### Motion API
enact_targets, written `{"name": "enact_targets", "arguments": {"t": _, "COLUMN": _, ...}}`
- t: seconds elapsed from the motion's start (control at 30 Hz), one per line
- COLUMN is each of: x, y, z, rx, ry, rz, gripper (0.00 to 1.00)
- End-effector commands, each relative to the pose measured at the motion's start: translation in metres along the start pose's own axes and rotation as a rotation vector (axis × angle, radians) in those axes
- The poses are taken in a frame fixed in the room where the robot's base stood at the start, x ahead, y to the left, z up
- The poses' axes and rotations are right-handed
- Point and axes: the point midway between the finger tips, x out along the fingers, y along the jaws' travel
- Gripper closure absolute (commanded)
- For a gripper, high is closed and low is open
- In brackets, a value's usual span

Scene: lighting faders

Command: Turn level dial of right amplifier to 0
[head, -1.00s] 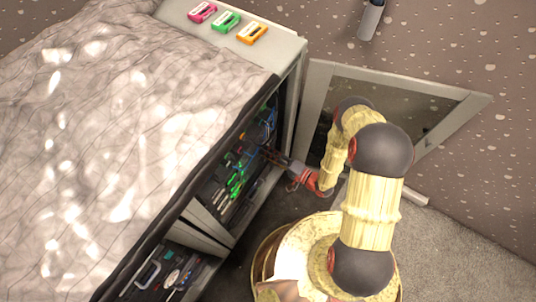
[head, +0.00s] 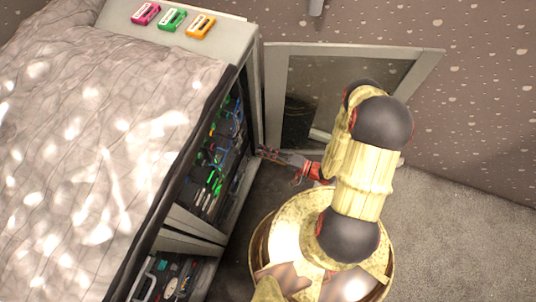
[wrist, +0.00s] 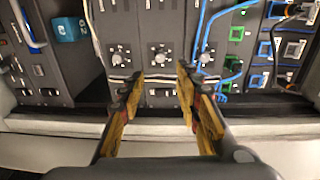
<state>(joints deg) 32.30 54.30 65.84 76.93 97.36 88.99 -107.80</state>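Three round grey dials show on dark panels in the wrist view: a left dial (wrist: 117,58), a middle dial (wrist: 161,56) and a right dial (wrist: 205,57). They look like amplifier level dials. Their settings are too small to read. My gripper (wrist: 158,84) is open and empty, with its yellow fingers spread below the middle dial and apart from it. The right finger lies below and between the middle and right dials. In the head view my gripper (head: 264,151) is at the open front of the equipment cabinet (head: 215,230).
An open glass door (head: 345,60) stands beyond my arm. Blue cables (wrist: 203,28) hang close to the right dial. A pale ledge (wrist: 60,127) runs below the panels. Three coloured cassettes (head: 172,19) lie on top. Carpet (head: 440,220) at the right is clear.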

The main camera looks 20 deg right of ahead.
Motion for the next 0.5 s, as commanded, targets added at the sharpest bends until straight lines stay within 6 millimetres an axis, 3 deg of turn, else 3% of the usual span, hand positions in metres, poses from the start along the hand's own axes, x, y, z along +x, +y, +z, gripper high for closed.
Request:
{"name": "enact_targets", "arguments": {"t": 0.2, "x": -0.015, "y": 0.000, "z": 0.000, "rx": 0.000, "ry": 0.001, "rz": 0.001, "gripper": 0.67}}
{"name": "enact_targets", "arguments": {"t": 0.5, "x": -0.018, "y": 0.000, "z": 0.001, "rx": -0.001, "ry": -0.001, "rz": 0.000, "gripper": 0.67}}
